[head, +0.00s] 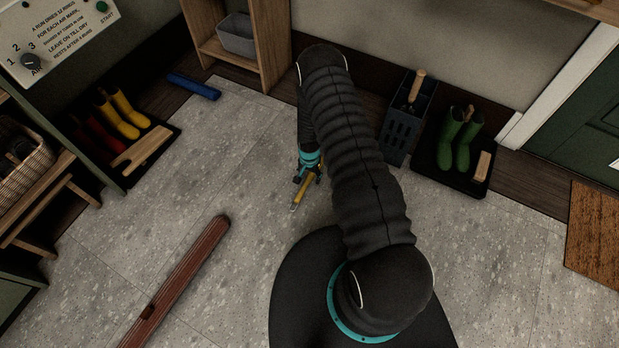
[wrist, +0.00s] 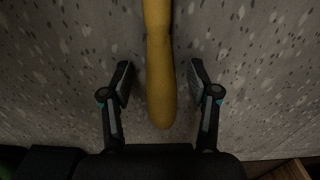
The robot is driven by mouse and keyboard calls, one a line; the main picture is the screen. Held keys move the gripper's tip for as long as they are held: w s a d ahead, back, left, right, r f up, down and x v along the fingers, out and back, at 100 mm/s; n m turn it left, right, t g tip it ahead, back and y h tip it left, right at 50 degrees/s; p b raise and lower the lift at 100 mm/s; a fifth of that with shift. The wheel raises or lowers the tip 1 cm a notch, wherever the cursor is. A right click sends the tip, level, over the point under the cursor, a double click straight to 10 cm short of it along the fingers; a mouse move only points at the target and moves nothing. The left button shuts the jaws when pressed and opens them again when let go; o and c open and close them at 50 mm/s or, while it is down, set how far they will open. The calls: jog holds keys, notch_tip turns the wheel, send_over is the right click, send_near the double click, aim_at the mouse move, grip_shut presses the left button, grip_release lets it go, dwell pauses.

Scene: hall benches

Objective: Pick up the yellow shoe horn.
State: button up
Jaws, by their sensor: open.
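The yellow shoe horn (wrist: 159,60) lies on the grey speckled floor. In the wrist view it runs from the top edge down to a rounded end between my fingers. My gripper (wrist: 160,82) is open, with one finger on each side of the shoe horn and a gap on both sides. In the head view the shoe horn (head: 301,191) shows as a short yellow piece below my gripper (head: 306,176). Part of it is hidden there by the gripper and arm.
A long reddish-brown bar (head: 178,283) lies on the floor to the left. Green boots (head: 459,140) stand on a black tray at right, beside a dark slotted bin (head: 397,135). Yellow boots (head: 118,115) stand on a tray at left. A blue object (head: 194,86) lies near the wall.

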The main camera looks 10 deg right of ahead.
aim_at(309, 177)
grip_shut()
jog(key=shift+r, duration=0.15)
jog(key=shift+r, duration=0.6)
notch_tip(309, 177, up, 3)
jog(key=shift+f, duration=0.1)
jog(key=s+d+r, duration=0.6)
jog(key=d, duration=0.4)
jog(key=shift+r, duration=0.4)
